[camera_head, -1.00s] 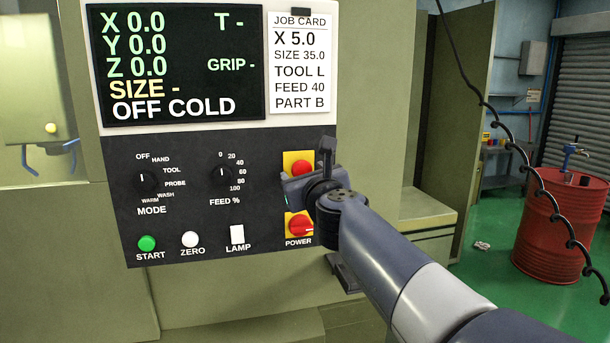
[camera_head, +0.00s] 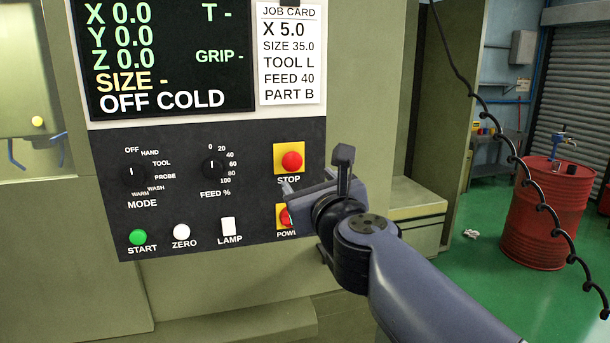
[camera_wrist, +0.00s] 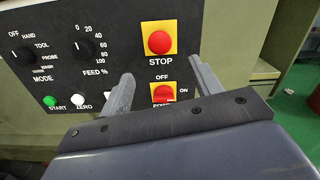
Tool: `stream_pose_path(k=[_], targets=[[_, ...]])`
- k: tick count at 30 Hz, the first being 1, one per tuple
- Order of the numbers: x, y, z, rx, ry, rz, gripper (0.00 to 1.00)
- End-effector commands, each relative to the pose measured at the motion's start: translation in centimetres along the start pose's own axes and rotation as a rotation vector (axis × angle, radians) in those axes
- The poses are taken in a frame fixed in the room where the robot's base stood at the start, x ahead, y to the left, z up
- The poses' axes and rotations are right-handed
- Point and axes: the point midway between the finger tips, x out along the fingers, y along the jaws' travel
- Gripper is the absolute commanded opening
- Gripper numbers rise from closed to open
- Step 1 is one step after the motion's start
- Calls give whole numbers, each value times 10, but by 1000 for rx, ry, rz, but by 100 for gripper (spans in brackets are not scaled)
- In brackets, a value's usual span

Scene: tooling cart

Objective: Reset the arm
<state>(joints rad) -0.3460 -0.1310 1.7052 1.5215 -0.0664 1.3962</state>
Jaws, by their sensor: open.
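My gripper (camera_wrist: 160,85) is open and empty in front of the lower right of the black control panel. In the wrist view its two fingers stand either side of the red power switch (camera_wrist: 163,92), which sits on a yellow plate with OFF above and ON at right. The red STOP button (camera_wrist: 159,42) is above the switch, and it also shows in the head view (camera_head: 292,161). In the head view my gripper (camera_head: 287,192) partly hides the power switch (camera_head: 284,217). I cannot tell whether the fingers touch the panel.
The panel has a mode dial (camera_head: 132,172), a feed dial (camera_head: 212,166), a green START button (camera_head: 138,237), a white ZERO button (camera_head: 181,232) and a LAMP switch (camera_head: 228,226). The screen (camera_head: 170,60) reads OFF COLD. A red drum (camera_head: 545,225) and coiled cable stand at right.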

Motion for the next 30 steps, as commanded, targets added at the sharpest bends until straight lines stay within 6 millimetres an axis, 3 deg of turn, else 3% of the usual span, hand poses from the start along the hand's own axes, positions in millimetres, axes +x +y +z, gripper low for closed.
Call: stream_pose_path(k=[17, 30], targets=[[-2, 0, -1, 0, 1, 1, 61], [57, 0, -2, -1, 2, 1, 61]])
